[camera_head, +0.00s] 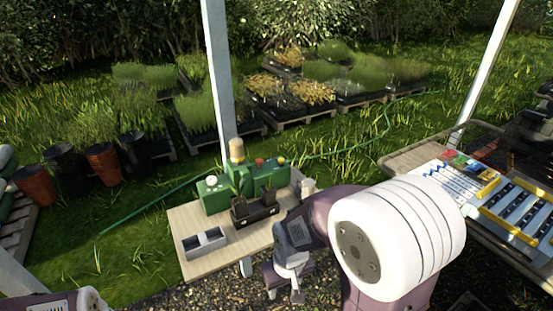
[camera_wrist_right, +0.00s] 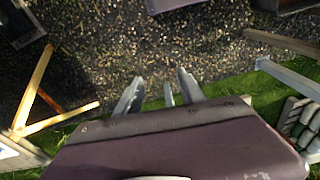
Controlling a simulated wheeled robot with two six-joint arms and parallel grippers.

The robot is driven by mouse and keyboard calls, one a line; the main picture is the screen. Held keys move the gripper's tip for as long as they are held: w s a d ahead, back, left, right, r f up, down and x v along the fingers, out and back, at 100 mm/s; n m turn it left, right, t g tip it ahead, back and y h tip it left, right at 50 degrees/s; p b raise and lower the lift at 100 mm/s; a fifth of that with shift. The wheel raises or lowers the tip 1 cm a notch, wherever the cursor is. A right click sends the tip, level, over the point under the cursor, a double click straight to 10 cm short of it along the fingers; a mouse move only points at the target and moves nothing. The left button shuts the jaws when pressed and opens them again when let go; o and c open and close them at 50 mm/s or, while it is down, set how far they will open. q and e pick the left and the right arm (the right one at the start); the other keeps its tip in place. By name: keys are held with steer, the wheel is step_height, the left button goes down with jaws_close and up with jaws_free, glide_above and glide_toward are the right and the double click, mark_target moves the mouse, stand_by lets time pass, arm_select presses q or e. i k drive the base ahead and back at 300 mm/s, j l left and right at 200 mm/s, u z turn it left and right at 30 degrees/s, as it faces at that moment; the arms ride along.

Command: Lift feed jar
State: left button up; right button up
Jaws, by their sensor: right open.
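A small pale jar (camera_head: 308,186) stands at the right end of the wooden table, close to my right arm; I cannot tell for sure that it is the feed jar. A tan-topped container (camera_head: 237,150) stands on the green machine (camera_head: 243,182) behind it. My right gripper (camera_head: 284,294) hangs in front of the table's right front edge, over the gravel, apart from the jar. Its two fingers are spread and empty in the right wrist view (camera_wrist_right: 158,88), which shows no jar. Part of my left arm shows at the bottom left; its gripper is outside the picture.
A dark tray with small plants (camera_head: 255,213) and a grey two-compartment box (camera_head: 205,243) stand on the table (camera_head: 178,220). A white post (camera_head: 217,75) rises behind it. A bench with racks (camera_head: 400,160) is at the right.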

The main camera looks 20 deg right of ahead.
mark_target(236, 144)
steer(key=i+l+u, duration=0.15)
steer(key=l+u, duration=0.2)
steer(key=l, duration=0.15)
steer(key=l+u, duration=0.35)
steer(key=l, duration=0.2)
steer(key=l+u, duration=0.3)
steer(key=l, duration=0.25)
